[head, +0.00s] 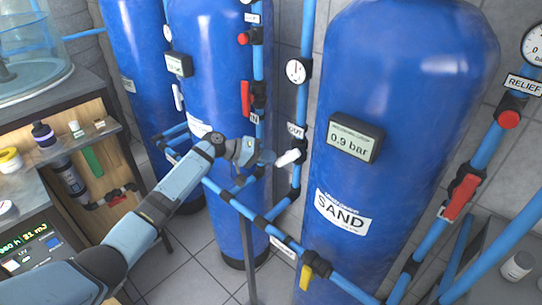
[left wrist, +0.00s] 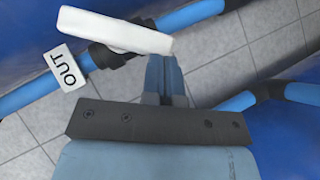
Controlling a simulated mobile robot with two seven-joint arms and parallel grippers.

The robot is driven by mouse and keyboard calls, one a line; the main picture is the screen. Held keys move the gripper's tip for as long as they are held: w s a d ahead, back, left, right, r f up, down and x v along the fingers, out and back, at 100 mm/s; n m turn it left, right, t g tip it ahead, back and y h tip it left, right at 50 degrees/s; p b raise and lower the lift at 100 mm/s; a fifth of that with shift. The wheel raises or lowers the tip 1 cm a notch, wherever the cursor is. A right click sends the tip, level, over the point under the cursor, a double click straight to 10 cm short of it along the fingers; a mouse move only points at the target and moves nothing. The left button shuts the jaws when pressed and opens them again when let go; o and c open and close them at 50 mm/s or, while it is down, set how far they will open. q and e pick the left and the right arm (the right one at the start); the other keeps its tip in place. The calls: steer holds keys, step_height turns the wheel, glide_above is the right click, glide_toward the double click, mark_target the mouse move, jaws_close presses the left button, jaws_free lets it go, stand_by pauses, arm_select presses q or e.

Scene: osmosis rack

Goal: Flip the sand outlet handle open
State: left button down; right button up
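The blue SAND tank (head: 405,110) stands right of centre in the head view, with a gauge reading 0.9 bar. The white outlet handle (head: 288,158) sits on the blue pipe just below the OUT label (head: 296,131). In the left wrist view the white handle (left wrist: 115,32) lies across the pipe, beside the OUT label (left wrist: 67,67). My left gripper (head: 266,158) is just left of the handle. Its fingers (left wrist: 165,75) look closed together, with their tips at the handle's right end; whether they touch is unclear. My right gripper is not in view.
A red handle (head: 245,98) is on the pipe above left, and another red handle (head: 461,196) is right of the SAND tank. A yellow valve handle (head: 306,277) is low in front. Blue pipes run below the gripper. A wooden cabinet (head: 112,150) stands at left.

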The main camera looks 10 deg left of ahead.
mark_target(278, 166)
arm_select(q)
steer(key=h+b, duration=0.1)
steer(key=f+n+h+b, duration=0.1)
steer(key=d+f+n+h+b, duration=0.1)
steer(key=b, duration=0.1)
steer(key=shift+s+f, duration=0.1)
steer(key=shift+s, duration=0.15)
steer(key=shift+s+d+f+n+h+b, duration=0.2)
steer(key=shift+d+n+h+b, duration=0.1)
steer(key=shift+n+h+b, duration=0.45)
steer(key=shift+d+n+b, duration=0.1)
steer(key=shift+n+b, duration=0.15)
steer(key=shift+b, duration=0.05)
steer(key=shift+h, duration=0.25)
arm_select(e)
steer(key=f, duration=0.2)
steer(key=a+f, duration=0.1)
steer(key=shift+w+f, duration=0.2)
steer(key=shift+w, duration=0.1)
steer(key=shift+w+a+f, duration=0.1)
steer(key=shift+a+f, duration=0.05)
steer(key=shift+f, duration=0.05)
